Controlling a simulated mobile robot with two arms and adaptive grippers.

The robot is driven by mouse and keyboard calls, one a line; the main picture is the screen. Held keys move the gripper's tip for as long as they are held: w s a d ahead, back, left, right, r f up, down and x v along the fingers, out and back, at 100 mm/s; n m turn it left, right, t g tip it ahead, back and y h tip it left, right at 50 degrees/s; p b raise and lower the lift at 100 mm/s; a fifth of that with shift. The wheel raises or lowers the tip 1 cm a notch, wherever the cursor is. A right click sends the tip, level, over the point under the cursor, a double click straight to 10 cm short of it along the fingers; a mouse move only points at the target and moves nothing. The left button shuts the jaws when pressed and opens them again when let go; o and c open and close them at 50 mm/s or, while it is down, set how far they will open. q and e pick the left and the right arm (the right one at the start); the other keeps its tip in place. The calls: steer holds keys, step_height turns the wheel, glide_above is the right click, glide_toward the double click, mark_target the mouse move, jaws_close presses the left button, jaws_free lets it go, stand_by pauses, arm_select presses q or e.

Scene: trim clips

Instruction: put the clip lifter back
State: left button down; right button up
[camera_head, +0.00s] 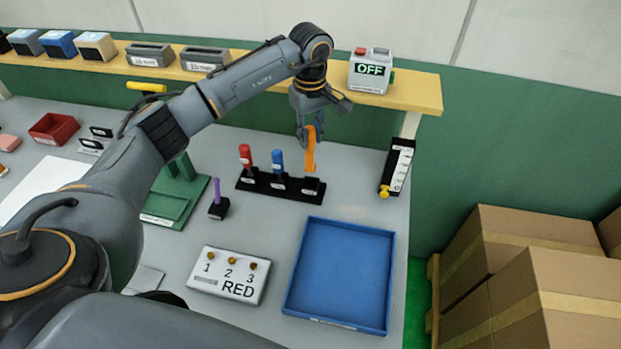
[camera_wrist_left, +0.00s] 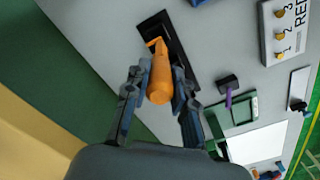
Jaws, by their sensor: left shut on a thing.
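My left gripper (camera_head: 309,132) is shut on an orange clip lifter (camera_head: 310,155), which hangs down from the fingers with its hooked end lowest. In the left wrist view the orange lifter (camera_wrist_left: 160,82) sits between the two fingers (camera_wrist_left: 158,88). Its lower end is over or just behind the right-hand place of a black tool rack (camera_head: 262,183). I cannot tell whether it touches the rack. The rack holds a red-handled tool (camera_head: 245,155) and a blue-handled tool (camera_head: 278,160) in its left and middle places. My right gripper is not in view.
A blue tray (camera_head: 340,275) and a white panel marked RED (camera_head: 229,276) lie in front of the rack. A purple peg in a black block (camera_head: 218,208) stands to its left. A black box with a yellow knob (camera_head: 396,168) is to the right. A shelf (camera_head: 420,92) runs behind.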

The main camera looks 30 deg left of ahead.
arm_select(q)
steer(key=b, duration=0.2)
glide_above(311, 169)
steer(key=f, duration=0.5)
steer(key=shift+w+a+f, duration=0.15)
steer(key=shift+w+a, duration=0.15)
steer(key=shift+w, duration=0.1)
step_height(311, 169, down, 4)
steer(key=shift+r+b, duration=0.1)
steer(key=shift+b, duration=1)
steer(key=shift+f, duration=0.3)
steer(key=shift+f, duration=0.1)
steer(key=c, duration=1.1)
jaws_free()
